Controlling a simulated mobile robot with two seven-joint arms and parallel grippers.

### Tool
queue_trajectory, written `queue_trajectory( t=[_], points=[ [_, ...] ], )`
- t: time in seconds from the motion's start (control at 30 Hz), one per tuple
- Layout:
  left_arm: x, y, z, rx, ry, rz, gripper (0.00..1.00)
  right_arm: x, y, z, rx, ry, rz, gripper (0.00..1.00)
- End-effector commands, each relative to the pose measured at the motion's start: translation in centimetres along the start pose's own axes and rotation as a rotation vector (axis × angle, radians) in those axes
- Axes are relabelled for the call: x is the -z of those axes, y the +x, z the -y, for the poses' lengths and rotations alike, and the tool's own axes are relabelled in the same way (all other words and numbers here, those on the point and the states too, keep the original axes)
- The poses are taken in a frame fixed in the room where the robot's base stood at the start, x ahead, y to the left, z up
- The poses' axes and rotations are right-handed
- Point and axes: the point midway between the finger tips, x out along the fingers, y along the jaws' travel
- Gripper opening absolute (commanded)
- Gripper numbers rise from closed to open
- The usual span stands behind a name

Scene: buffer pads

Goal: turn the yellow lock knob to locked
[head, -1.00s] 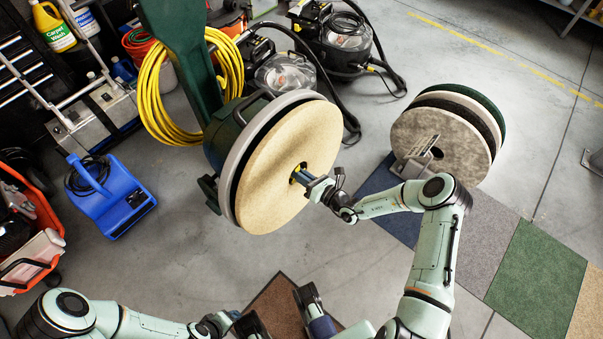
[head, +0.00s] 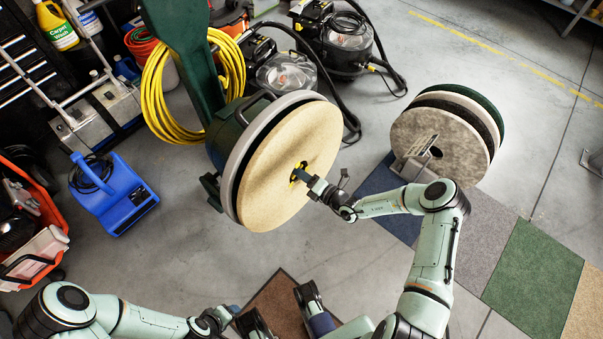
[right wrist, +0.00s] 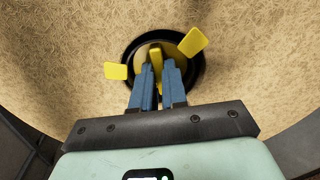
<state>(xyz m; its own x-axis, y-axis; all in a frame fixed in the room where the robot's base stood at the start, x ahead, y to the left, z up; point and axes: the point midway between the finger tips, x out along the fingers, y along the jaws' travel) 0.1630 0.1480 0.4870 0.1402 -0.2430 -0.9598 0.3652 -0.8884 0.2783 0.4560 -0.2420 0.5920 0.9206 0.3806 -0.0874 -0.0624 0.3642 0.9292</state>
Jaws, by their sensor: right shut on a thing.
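The yellow lock knob (right wrist: 192,41) sits in a dark round recess at the centre of a tan buffer pad (head: 262,190). In the right wrist view two yellow wings stick out over the recess rim, one to the left and one to the upper right. My right gripper (head: 303,177) reaches the pad centre from the right. Its blue fingers (right wrist: 158,72) are shut on the knob's yellow middle bar, and they hide part of it. My left gripper (head: 232,310) is low in the head view, away from the pad; its finger gap does not show clearly.
The pad is on a tilted green floor machine (head: 184,50). A stack of pads (head: 435,140) stands to the right. A yellow hose coil (head: 160,95), a blue blower (head: 112,195) and vacuums (head: 335,45) surround the machine. Floor in front of the pad is partly clear.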

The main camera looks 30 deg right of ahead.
Motion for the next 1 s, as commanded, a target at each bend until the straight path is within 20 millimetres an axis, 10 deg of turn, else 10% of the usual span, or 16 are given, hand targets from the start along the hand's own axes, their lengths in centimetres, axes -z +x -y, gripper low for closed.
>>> queue_trajectory(
  t=[0.8,0.87,1.0],
  points=[
    [0.11,-0.71,-0.24,-0.001,0.001,-0.002,0.61,0.11,-0.01,0.00,0.000,0.402,-0.002,0.00],
    [0.11,-0.71,-0.24,-0.001,0.001,-0.002,0.61,0.11,-0.01,0.00,0.000,0.402,-0.002,0.29],
    [0.10,-0.71,-0.24,-0.001,0.001,-0.002,0.61,0.08,0.00,0.00,0.000,0.400,-0.001,0.34]
  ],
)
